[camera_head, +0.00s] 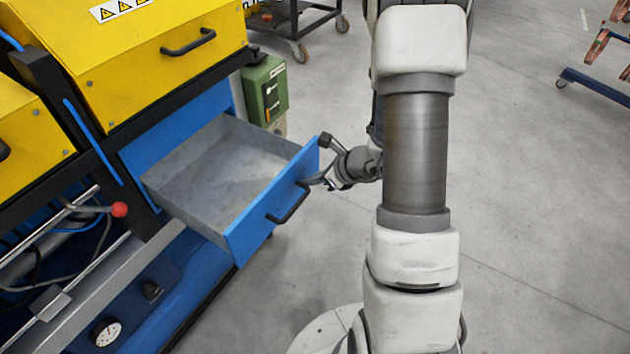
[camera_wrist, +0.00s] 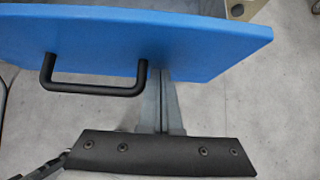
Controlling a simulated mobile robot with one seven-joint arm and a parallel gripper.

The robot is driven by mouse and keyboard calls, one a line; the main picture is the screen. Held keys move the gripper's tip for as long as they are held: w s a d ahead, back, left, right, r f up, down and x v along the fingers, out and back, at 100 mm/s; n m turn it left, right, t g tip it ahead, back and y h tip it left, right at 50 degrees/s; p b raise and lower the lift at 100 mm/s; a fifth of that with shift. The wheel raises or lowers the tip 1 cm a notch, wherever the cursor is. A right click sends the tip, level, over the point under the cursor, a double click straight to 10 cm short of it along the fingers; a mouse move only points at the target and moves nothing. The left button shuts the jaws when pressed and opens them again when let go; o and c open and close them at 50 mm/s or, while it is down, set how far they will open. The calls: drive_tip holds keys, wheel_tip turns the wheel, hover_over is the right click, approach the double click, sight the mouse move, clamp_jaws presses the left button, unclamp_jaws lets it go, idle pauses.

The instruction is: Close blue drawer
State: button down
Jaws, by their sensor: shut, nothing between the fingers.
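The blue drawer (camera_head: 275,207) is pulled out from the blue cabinet under the yellow machine. Its grey inside (camera_head: 215,165) looks empty. A black handle (camera_head: 288,203) sits on its front; the front (camera_wrist: 215,42) and handle (camera_wrist: 95,88) also show in the wrist view. My gripper (camera_head: 318,182) is shut and empty, just outside the drawer front, toward its far right end. In the wrist view its closed fingers (camera_wrist: 157,85) point at the front beside the handle's right end. I cannot tell whether the fingertips touch the front.
A green control box (camera_head: 264,90) stands behind the drawer. A lever with a red knob (camera_head: 119,209) and a gauge (camera_head: 107,333) are at the lower left. A dark cart (camera_head: 300,20) stands at the back. The grey floor on the right is mostly clear.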

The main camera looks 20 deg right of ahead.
hover_over(230, 157)
drive_tip(key=shift+s+d+p, duration=0.15)
drive_tip(key=shift+s+p, duration=0.05)
drive_tip(key=shift+p, duration=0.15)
drive_tip(key=shift+w+a+r, duration=0.15)
drive_tip(key=shift+w+a, duration=0.05)
drive_tip(key=shift+w, duration=0.05)
idle(0.3)
